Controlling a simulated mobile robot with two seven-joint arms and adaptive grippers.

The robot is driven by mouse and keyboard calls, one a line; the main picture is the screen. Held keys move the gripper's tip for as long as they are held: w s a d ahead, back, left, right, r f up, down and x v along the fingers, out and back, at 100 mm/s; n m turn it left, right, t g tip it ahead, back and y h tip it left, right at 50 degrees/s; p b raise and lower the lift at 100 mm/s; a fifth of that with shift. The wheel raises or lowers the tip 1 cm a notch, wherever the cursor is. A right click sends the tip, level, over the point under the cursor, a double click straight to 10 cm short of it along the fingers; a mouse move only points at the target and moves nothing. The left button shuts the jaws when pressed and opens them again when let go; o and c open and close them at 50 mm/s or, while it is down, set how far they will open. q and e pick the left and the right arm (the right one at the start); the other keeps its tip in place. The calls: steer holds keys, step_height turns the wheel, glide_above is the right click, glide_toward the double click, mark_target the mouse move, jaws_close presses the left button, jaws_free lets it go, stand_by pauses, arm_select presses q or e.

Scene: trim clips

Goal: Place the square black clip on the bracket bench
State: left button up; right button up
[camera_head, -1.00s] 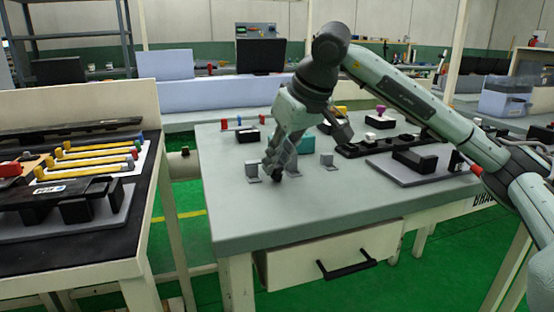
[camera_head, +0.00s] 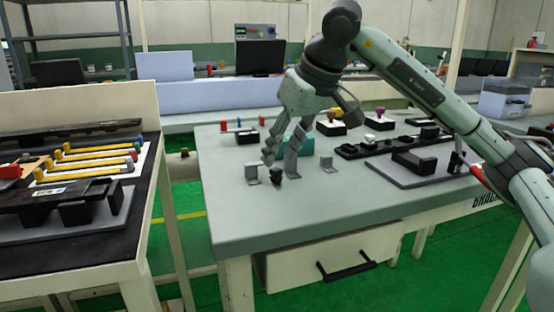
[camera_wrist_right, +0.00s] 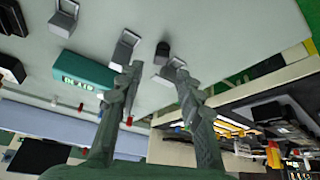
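The small square black clip (camera_head: 277,173) stands on the grey top of the bracket bench (camera_head: 235,222), near its left front. It also shows in the right wrist view (camera_wrist_right: 162,49), beyond the fingertips. The clip appears free of both fingers. My left gripper is in neither view.
Grey L-shaped brackets stand beside the clip, one at left (camera_head: 252,174) and one at right (camera_head: 326,163). A teal block (camera_wrist_right: 88,72) is behind the gripper. A grey board with black parts (camera_head: 415,175) lies at right. The bench's front is clear.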

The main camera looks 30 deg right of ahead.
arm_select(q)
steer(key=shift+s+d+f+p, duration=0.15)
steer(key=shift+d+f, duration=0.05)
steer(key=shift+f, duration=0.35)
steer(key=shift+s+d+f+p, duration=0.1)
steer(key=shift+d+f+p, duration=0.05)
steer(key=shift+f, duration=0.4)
arm_select(e)
steer(key=v, duration=0.8)
steer(key=shift+r, duration=0.2)
steer(key=shift+s, duration=0.1)
